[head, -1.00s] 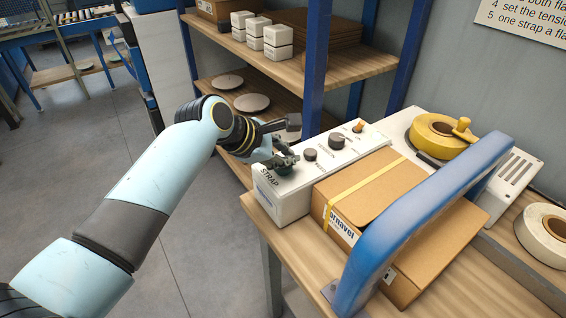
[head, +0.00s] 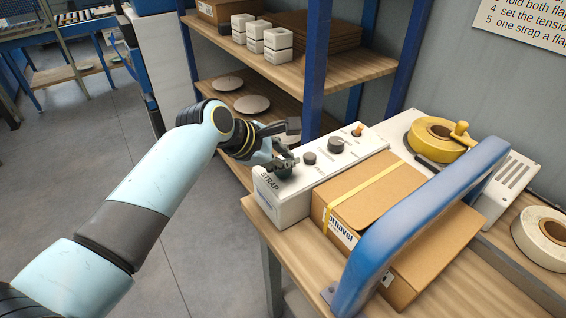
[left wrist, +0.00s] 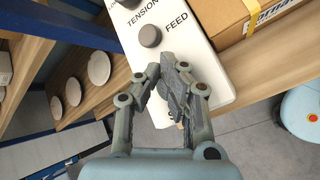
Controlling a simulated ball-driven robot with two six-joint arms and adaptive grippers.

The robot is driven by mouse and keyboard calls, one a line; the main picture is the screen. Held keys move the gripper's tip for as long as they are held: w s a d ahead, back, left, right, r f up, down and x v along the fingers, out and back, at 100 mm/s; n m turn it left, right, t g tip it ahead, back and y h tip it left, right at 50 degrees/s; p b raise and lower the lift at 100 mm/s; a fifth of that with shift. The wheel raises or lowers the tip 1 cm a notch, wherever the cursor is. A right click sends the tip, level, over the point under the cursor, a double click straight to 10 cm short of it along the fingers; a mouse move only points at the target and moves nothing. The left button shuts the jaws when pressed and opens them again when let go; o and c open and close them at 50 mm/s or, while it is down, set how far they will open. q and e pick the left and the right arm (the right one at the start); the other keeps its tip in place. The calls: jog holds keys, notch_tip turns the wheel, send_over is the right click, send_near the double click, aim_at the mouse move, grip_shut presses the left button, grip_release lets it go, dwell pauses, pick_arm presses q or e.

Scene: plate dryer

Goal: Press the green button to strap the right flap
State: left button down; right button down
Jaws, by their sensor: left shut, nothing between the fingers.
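The white control panel (head: 318,165) has STRAP printed at its near left end. The green button (head: 285,173) shows as a dark green patch by that label, mostly covered by my left gripper (head: 287,161). The gripper is shut and empty, with its fingertips right at the button; I cannot tell whether they touch it. In the left wrist view the fingers (left wrist: 168,72) hide the button's place, near the FEED knob (left wrist: 150,35). The carton (head: 375,195) lies beside the panel with one yellow strap (head: 362,182) across it. My right gripper is not in view.
A blue arch (head: 415,225) stands over the carton. A yellow reel (head: 436,146) sits behind the panel, and a white roll (head: 548,232) is at the right. Shelves with small white boxes (head: 278,45) and plates (head: 252,104) stand behind my left gripper.

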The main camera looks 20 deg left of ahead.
aim_at(285, 170)
pick_arm(q)
jog(key=shift+r+p, duration=0.45)
jog(key=shift+r, duration=0.1)
notch_tip(285, 170, up, 2)
jog(key=shift+r+p, duration=0.15)
jog(key=shift+p, duration=0.7)
jog(key=shift+r, duration=1.3)
